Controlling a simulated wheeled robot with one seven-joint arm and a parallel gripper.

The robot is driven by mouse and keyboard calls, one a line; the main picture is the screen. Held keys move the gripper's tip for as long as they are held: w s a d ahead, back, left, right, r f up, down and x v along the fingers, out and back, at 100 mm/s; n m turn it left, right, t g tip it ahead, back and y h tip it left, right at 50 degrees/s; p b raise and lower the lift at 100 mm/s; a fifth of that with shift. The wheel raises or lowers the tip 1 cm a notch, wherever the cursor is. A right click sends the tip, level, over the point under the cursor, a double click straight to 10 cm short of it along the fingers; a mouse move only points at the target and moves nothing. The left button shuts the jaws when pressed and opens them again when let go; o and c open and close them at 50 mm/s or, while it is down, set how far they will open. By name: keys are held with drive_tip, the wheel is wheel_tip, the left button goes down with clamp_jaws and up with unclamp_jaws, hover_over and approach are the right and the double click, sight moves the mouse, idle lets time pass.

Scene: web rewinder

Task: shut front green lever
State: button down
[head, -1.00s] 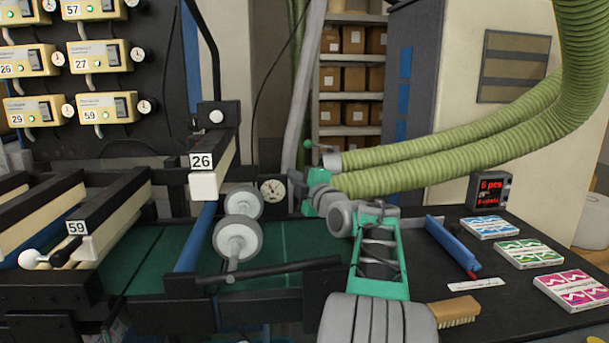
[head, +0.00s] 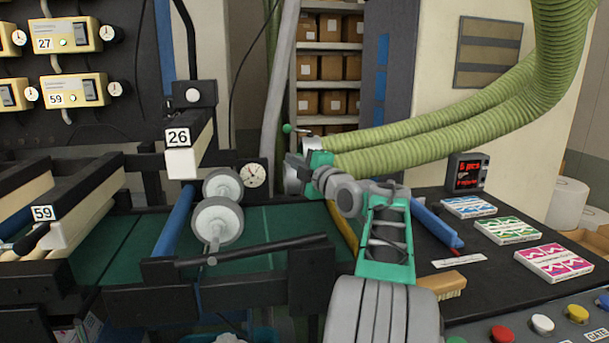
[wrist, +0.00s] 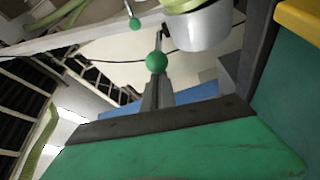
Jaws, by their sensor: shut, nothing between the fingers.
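Two green ball knobs show in the wrist view. The nearer green lever (wrist: 157,62) has a grey stalk running up beside a grey hose collar (wrist: 200,28). A farther green knob (wrist: 135,24) hangs on a thin rod. My gripper (wrist: 157,82) is shut and empty, its grey fingers just below the nearer knob; whether they touch it I cannot tell. In the head view, my gripper's green and grey body (head: 318,172) is in front of the hose collar and hides the nearer lever. One green knob (head: 287,128) shows above it.
Green ribbed hoses (head: 430,125) run right from the collar. The frame labelled 26 (head: 180,150) and grey rollers (head: 218,220) stand left of my arm.

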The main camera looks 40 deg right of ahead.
drive_tip(key=shift+s+d+f+b, duration=0.1)
drive_tip(key=shift+d+f+b, duration=0.25)
drive_tip(key=shift+f, duration=0.15)
drive_tip(key=shift+s+d+r, duration=0.1)
drive_tip(key=shift+d+r, duration=0.05)
drive_tip(key=shift+r, duration=0.05)
drive_tip(key=shift+a+f+b, duration=0.15)
drive_tip(key=shift+a+b, duration=0.25)
drive_tip(key=shift+b, duration=0.3)
drive_tip(key=a+b, duration=0.1)
drive_tip(key=w+a+b, duration=0.1)
drive_tip(key=a+b, duration=0.1)
drive_tip(key=shift+w+a+r, duration=0.1)
drive_tip(key=shift+a+r, duration=0.1)
drive_tip(key=s+b, duration=0.2)
drive_tip(key=s, duration=0.7)
drive_tip(key=shift+s+a+r, duration=0.15)
drive_tip(key=shift+s+r, duration=0.15)
drive_tip(key=shift+s, duration=0.05)
